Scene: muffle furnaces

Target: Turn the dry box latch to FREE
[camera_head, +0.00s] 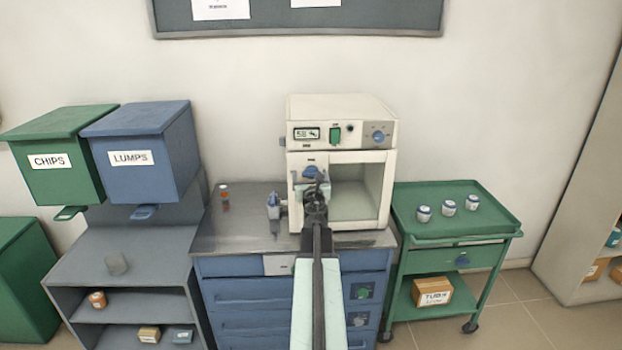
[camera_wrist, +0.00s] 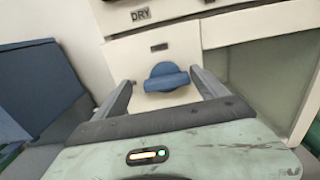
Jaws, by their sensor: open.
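The dry box (camera_head: 342,110) is a cream cabinet with a display, a green switch and a blue dial on its upper panel. It stands on the steel top of the blue bench. Its blue latch knob (camera_wrist: 166,77) is on the front, left of the window, under a small dark label; it also shows in the head view (camera_head: 310,172). The label's text is too small to read. My gripper (camera_wrist: 162,88) is open, with one finger on each side of the knob, and nothing is visibly clamped. In the head view my arm hides part of the box front.
A green trolley (camera_head: 460,229) with several small jars stands right of the bench. Blue LUMPS (camera_head: 140,182) and green CHIPS (camera_head: 80,180) bins hang at left.

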